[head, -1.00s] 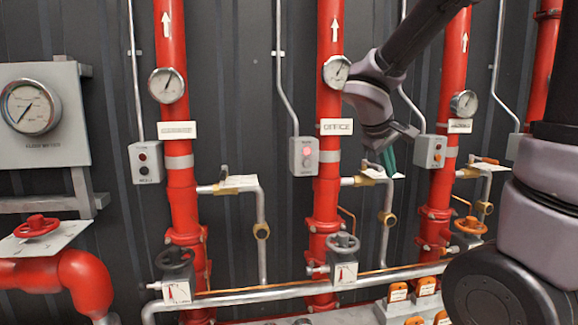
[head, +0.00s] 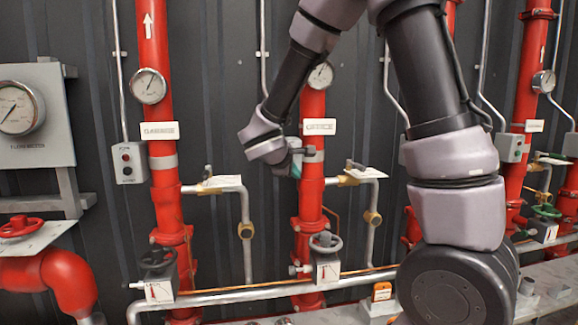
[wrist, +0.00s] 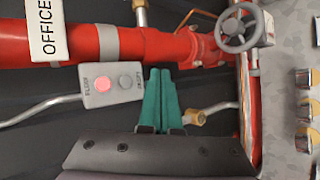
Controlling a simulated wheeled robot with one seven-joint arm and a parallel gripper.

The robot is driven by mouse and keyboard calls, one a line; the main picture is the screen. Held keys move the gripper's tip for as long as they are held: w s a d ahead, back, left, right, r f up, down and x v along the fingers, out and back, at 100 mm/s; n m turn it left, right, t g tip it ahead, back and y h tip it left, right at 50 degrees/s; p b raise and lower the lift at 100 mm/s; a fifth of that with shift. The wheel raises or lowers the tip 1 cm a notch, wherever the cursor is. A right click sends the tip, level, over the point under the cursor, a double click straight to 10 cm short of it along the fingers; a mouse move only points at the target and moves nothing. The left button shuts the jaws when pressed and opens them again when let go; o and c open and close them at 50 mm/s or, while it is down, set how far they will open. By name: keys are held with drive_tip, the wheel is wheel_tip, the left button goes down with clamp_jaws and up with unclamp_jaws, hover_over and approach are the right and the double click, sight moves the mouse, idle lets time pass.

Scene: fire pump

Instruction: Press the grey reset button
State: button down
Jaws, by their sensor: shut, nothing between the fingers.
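In the wrist view, which lies on its side, a grey control box (wrist: 111,86) is mounted by the red pipe with the OFFICE sign (wrist: 47,30). The box carries a lit red button (wrist: 102,85) and a grey button (wrist: 126,81). The grey button is the one nearer my gripper (wrist: 160,71). My gripper has teal fingers, shut together and empty, with their tips beside the box's end in the picture. I cannot tell their depth gap. In the head view, my wrist and gripper (head: 296,166) cover most of where this box hangs.
A similar control box (head: 127,162) hangs left of the left red pipe (head: 168,208). A silver pipe (head: 240,293) crosses in front. Dark wall shows between the pipes.

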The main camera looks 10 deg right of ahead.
drive_tip(key=w, duration=0.8)
drive_tip(key=shift+w, duration=0.4)
drive_tip(key=shift+w+d, duration=0.1)
idle(1.7)
drive_tip(key=shift+w, duration=0.3)
drive_tip(key=shift+w, duration=0.5)
idle(0.7)
drive_tip(key=shift+s, duration=0.95)
drive_tip(key=shift+s, duration=0.1)
drive_tip(key=s, duration=0.4)
drive_tip(key=shift+s, duration=0.4)
